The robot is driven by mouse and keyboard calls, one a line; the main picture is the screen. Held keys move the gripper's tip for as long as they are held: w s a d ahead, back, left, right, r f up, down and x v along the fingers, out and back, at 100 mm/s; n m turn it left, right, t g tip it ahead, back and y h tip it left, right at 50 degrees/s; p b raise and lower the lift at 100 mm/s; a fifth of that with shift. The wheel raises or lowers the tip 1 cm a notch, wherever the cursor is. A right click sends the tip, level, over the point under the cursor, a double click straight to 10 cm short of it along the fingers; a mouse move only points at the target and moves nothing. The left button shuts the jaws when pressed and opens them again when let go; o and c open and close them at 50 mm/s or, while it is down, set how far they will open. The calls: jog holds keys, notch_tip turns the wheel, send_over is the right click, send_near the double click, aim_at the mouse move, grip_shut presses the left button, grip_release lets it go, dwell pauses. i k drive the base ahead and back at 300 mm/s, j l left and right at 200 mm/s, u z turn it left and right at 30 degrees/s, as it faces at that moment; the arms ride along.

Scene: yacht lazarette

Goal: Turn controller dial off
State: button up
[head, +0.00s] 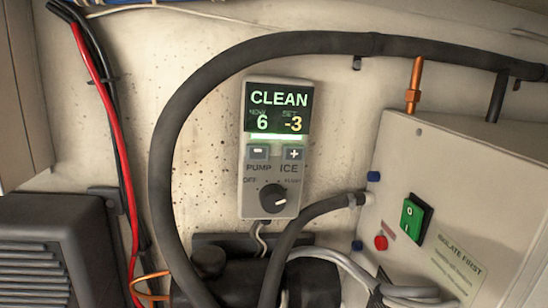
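The controller (242,160) is a grey upright panel on the stained pale wall, near the middle of the head view. Its lit screen (278,107) reads CLEAN, with 6 on the left and -3 on the right above a green bar. The black round dial (273,198) sits at the controller's lower end. A small pale mark shows on the dial's right side. OFF is printed at its upper left; the label at its upper right is too small to read surely. Nothing covers the dial. My gripper is not in view.
A thick black hose (165,150) arches around the controller's left and top. Another black hose (310,215) passes just below right of it. A pale box (440,165) with a green switch (412,218) stands at right, a grey louvred unit (35,245) at left.

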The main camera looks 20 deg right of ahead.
aim_at(272, 199)
jog(key=j+z, duration=0.75)
jog(key=l, duration=0.05)
